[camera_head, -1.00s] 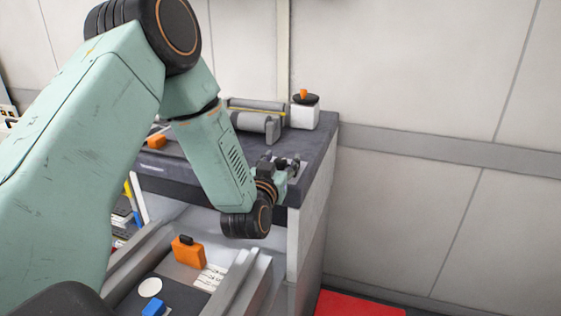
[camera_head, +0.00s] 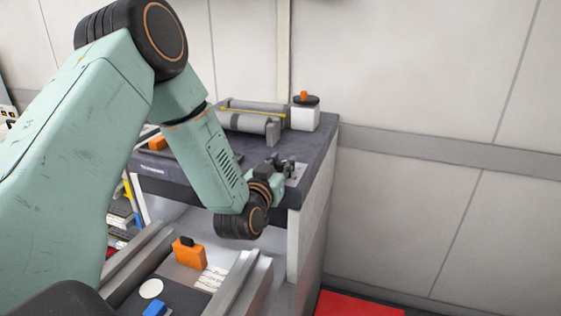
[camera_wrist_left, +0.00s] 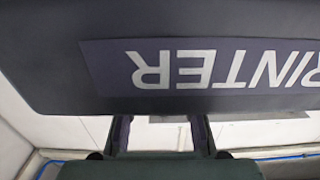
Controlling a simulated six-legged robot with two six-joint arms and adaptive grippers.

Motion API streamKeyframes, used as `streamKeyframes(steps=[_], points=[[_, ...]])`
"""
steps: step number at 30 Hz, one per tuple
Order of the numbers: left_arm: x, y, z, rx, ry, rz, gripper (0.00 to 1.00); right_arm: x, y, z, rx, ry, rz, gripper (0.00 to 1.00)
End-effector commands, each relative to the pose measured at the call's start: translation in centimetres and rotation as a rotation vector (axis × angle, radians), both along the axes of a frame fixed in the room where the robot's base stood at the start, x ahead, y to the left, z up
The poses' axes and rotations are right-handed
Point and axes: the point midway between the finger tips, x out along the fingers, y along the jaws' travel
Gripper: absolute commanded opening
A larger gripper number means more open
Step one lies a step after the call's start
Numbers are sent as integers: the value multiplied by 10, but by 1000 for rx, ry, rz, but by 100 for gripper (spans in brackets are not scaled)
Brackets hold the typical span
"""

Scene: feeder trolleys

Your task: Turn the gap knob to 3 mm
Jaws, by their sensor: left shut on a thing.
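My left gripper (camera_head: 283,164) is at the front right corner of the dark printer top (camera_head: 318,150), just above a small light grey plate (camera_head: 297,175). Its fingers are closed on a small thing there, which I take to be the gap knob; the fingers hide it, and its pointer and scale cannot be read. In the left wrist view the two dark fingers (camera_wrist_left: 160,135) stand apart at the bottom, below a dark panel with upside-down white lettering (camera_wrist_left: 215,70). My right gripper is not in view.
Grey rollers (camera_head: 250,122) and a white box (camera_head: 304,117) with a black disc and orange top stand behind the gripper. Below are an orange block (camera_head: 189,253), a white disc (camera_head: 151,289) and a blue block (camera_head: 155,309). A red mat (camera_head: 360,304) lies on the floor.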

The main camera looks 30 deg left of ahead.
Motion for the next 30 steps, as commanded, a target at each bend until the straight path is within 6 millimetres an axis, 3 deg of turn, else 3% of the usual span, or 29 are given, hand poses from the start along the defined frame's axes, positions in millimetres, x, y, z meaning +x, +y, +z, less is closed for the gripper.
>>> streamKeyframes(steps=[10, 25, 26, 30], points=[[0, 1, 3, -3, -2, -155, 0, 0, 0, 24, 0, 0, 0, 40], [0, 0, 2, 3, -5, -196, 0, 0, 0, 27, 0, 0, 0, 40], [-1, 0, 2, 3, -5, -196, 32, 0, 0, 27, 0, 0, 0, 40], [-1, 0, 2, 3, -4, -196, 44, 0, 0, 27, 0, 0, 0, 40]])
